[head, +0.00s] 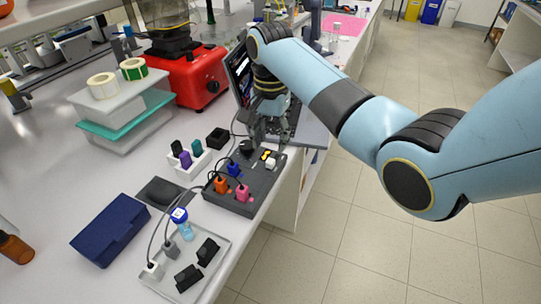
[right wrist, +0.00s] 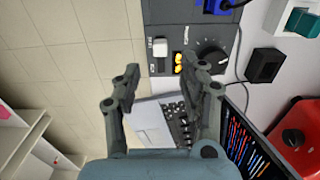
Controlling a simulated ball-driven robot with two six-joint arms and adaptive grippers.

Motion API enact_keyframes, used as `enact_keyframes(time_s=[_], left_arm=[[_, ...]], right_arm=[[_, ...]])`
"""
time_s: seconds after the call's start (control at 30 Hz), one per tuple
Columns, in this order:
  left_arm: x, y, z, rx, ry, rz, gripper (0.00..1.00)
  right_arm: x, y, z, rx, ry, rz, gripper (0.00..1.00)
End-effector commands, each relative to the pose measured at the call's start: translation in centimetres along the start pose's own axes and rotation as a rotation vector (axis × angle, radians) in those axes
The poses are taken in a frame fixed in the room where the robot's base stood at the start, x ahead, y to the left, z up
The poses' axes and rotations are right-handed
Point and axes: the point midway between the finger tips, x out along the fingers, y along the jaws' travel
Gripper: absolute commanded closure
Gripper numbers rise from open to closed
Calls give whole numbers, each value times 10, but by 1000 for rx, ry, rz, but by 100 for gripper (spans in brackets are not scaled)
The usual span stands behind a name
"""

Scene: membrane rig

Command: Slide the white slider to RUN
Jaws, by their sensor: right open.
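The dark grey control panel (head: 232,202) lies on the bench near its right edge. The white slider (head: 271,163) is on the panel's far right part. In the right wrist view, the white slider (right wrist: 160,48) sits beside the upper of two small labels, which I cannot read surely. My right gripper (head: 268,138) is just beyond the slider, over the panel's far edge. In the right wrist view, my right gripper (right wrist: 163,70) is open and empty, with its fingertips apart and the slider ahead between them. No contact with the slider shows. My left gripper is not in view.
A laptop (right wrist: 150,122) lies beyond the panel. The floor beyond the bench edge is clear.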

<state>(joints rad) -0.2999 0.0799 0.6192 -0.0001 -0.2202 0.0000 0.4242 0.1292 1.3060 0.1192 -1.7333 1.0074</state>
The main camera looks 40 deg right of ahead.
Motion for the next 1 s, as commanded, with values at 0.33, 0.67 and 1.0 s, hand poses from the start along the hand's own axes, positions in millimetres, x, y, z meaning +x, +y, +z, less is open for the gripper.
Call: enact_keyframes(time_s=[0.33, 0.67, 1.0], left_arm=[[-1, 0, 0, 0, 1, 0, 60], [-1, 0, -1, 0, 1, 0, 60], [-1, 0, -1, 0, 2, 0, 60]], right_arm=[[56, 0, 1, -2, -1, 0, 58], [62, 0, 0, -3, 1, -1, 58], [62, 0, 0, -3, 1, -1, 97]])
